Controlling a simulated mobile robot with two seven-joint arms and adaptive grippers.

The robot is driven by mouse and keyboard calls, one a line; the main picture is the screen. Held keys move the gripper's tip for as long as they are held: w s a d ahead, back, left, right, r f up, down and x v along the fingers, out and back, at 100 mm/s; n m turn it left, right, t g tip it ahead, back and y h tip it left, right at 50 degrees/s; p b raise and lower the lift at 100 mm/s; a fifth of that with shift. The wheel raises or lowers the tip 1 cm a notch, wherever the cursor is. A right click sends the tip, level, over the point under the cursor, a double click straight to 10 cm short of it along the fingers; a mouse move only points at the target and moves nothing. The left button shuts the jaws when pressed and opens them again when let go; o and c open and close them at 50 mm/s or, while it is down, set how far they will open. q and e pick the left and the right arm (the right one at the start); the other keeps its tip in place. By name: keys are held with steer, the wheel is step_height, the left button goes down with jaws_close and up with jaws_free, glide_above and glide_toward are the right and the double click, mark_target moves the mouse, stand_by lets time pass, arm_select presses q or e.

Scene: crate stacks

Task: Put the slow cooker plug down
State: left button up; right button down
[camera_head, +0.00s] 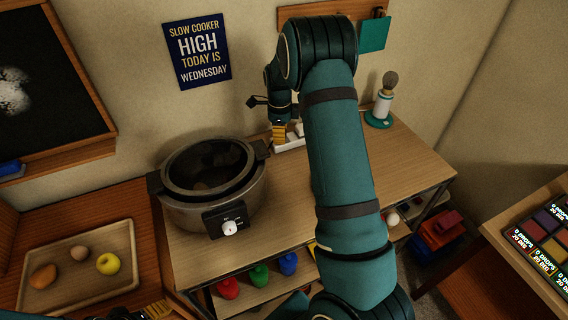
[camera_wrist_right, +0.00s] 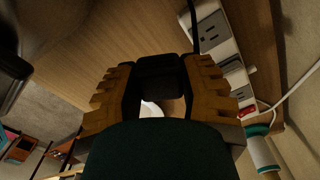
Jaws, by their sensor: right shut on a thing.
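My right gripper (camera_head: 279,133) reaches over the back of the wooden counter, beside the white power strip (camera_head: 291,144). In the right wrist view its two yellow-brown fingers (camera_wrist_right: 160,85) are shut on the black slow cooker plug (camera_wrist_right: 163,72). A black cord (camera_wrist_right: 191,22) runs up beside the power strip (camera_wrist_right: 212,38), whose outlets face the camera. The plug is apart from the visible outlets. The grey slow cooker (camera_head: 183,214) stands on the counter left of the gripper, with a white knob on its front. My left gripper (camera_head: 150,312) shows only partly at the bottom edge.
A wooden tray (camera_head: 130,270) with fruit lies at left. Bare counter (camera_head: 405,160) lies right of my arm. A sign (camera_head: 197,50) hangs on the wall. Colored objects sit on the shelf below.

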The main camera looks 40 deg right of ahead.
steer(key=s+a+m, duration=0.1)
steer(key=s+m, duration=0.2)
glide_above(284, 169)
step_height(284, 169, down, 5)
steer(key=shift+d+r, duration=0.1)
steer(key=shift+r, duration=0.1)
steer(key=shift+f, duration=2.35)
steer(key=shift+f, duration=0.15)
steer(key=shift+f+b, duration=0.35)
steer(key=shift+f, duration=0.15)
steer(key=c, duration=0.6)
jaws_free()
